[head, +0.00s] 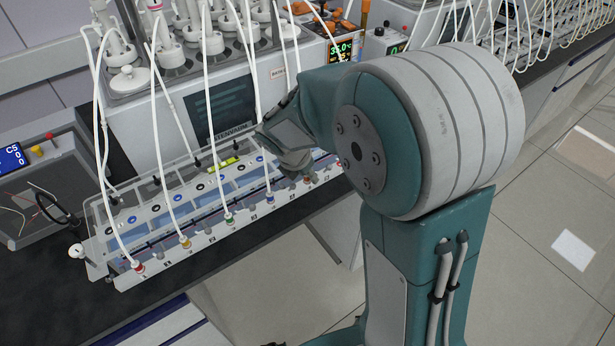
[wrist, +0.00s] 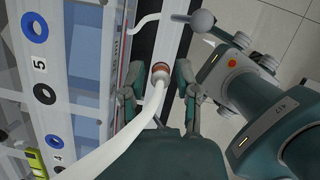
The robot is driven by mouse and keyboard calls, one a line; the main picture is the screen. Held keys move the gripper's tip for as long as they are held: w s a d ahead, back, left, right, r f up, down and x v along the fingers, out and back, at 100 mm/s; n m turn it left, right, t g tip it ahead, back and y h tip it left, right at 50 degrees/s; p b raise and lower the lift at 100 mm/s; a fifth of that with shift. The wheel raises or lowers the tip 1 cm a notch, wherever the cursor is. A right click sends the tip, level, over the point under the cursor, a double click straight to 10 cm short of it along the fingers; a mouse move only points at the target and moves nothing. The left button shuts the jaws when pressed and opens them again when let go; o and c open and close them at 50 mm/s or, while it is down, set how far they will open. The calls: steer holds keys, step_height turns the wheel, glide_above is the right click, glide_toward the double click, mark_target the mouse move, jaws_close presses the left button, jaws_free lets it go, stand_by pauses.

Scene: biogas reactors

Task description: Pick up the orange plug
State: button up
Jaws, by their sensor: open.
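The orange plug (wrist: 160,73) sits on the white front strip of the reactor rack, seen from above in the wrist view. It shows as an orange-brown ring with a white tube (wrist: 135,126) leaving it and curving to the lower left, over the palm. My gripper (wrist: 158,88) is open and empty in the wrist view, with one finger on either side of the plug and tube. Gaps show between the fingers and the plug. In the head view my gripper (head: 300,167) is over the right part of the rack, and it makes the plug there hard to make out.
The rack (head: 108,247) holds several coloured plugs with white tubes rising from them, including red (head: 138,267), yellow (head: 186,243) and green (head: 229,219). A control unit with a dark screen (head: 220,105) stands behind. The black bench (head: 75,300) is clear in front.

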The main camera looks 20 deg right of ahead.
steer(key=shift+a+f, duration=0.2)
steer(key=shift+d, duration=0.2)
steer(key=c, duration=0.6)
steer(key=shift+o, duration=0.2)
steer(key=shift+r, duration=0.1)
steer(key=shift+w+r, duration=0.1)
steer(key=shift+r, duration=0.4)
step_height(320, 180, up, 3)
steer(key=shift+a+f, duration=0.15)
steer(key=shift+f, duration=0.05)
steer(key=s+a+r, duration=0.6)
steer(key=s+r, duration=0.3)
steer(key=s, duration=0.3)
steer(key=shift+s+r, duration=0.15)
steer(key=shift+s, duration=0.2)
